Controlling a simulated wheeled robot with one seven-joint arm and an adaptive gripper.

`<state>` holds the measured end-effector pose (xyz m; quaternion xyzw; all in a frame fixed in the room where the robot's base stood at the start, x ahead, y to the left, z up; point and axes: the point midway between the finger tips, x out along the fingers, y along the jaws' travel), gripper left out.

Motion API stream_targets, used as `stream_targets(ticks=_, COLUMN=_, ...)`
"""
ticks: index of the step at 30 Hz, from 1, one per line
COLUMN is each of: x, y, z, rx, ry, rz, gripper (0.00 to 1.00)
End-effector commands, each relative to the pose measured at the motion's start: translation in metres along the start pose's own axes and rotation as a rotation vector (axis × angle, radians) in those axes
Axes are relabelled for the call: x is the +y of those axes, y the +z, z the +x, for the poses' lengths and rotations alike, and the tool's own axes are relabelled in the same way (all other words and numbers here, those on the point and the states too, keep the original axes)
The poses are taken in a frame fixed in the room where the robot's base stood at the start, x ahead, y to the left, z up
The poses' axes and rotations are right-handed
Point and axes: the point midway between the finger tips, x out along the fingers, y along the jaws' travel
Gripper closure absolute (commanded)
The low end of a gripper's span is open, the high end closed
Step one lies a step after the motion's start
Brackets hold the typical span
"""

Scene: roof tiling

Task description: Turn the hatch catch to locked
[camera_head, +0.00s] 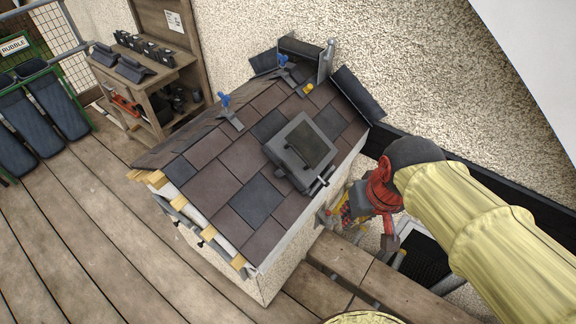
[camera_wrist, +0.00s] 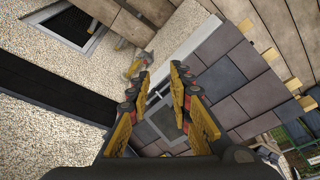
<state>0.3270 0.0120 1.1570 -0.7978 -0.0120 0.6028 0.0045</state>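The hatch (camera_head: 302,150) is a dark grey framed lid set in the tiled roof, closed, with its lower edge toward the right eave. The catch (camera_head: 322,181) is a small dark piece with a pale tip at that lower edge; I cannot tell its exact setting. My gripper (camera_head: 352,222), red and yellow, hangs beyond the eave, lower right of the catch and apart from it. In the wrist view my gripper (camera_wrist: 161,92) has its fingers spread with nothing held. The hatch (camera_wrist: 166,122) shows between and behind the fingers there; the catch is not clear.
The small tiled roof (camera_head: 258,198) stands on a plank deck (camera_head: 100,230). Blue-topped clamps (camera_head: 226,108) and dark ridge pieces (camera_head: 358,93) sit along its top. A wooden shelf (camera_head: 150,75) and a green rack (camera_head: 45,110) stand left. The rough wall (camera_head: 430,70) lies behind.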

Motion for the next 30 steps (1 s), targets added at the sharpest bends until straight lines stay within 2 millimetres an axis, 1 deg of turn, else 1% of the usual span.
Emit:
stream_targets(ticks=1, x=-0.004, y=-0.011, z=0.014, rx=-0.045, ry=-0.012, rz=0.0, gripper=0.75)
stream_targets(ticks=3, x=-0.012, y=-0.029, z=0.032, rx=-0.088, ry=-0.034, rz=-0.014, gripper=0.75)
stream_targets(ticks=5, x=-0.02, y=-0.046, z=0.049, rx=-0.116, ry=-0.057, rz=-0.039, gripper=0.75)
stream_targets(ticks=8, x=-0.033, y=-0.075, z=0.081, rx=-0.154, ry=-0.099, rz=-0.097, gripper=0.75)
stream_targets(ticks=9, x=-0.038, y=-0.087, z=0.095, rx=-0.163, ry=-0.117, rz=-0.126, gripper=0.75)
stream_targets(ticks=14, x=-0.059, y=-0.131, z=0.147, rx=-0.166, ry=-0.187, rz=-0.254, gripper=0.75)
stream_targets(ticks=15, x=-0.064, y=-0.141, z=0.16, rx=-0.16, ry=-0.204, rz=-0.289, gripper=0.75)
stream_targets(ticks=18, x=-0.075, y=-0.171, z=0.188, rx=-0.122, ry=-0.242, rz=-0.393, gripper=0.75)
stream_targets(ticks=20, x=-0.081, y=-0.189, z=0.198, rx=-0.086, ry=-0.258, rz=-0.457, gripper=0.75)
stream_targets(ticks=22, x=-0.086, y=-0.21, z=0.201, rx=-0.035, ry=-0.268, rz=-0.528, gripper=0.75)
stream_targets(ticks=24, x=-0.089, y=-0.231, z=0.195, rx=0.022, ry=-0.268, rz=-0.599, gripper=0.75)
stream_targets(ticks=25, x=-0.091, y=-0.237, z=0.192, rx=0.042, ry=-0.268, rz=-0.627, gripper=0.75)
stream_targets(ticks=27, x=-0.092, y=-0.246, z=0.189, rx=0.075, ry=-0.265, rz=-0.689, gripper=0.75)
stream_targets(ticks=30, x=-0.093, y=-0.248, z=0.189, rx=0.095, ry=-0.261, rz=-0.758, gripper=0.75)
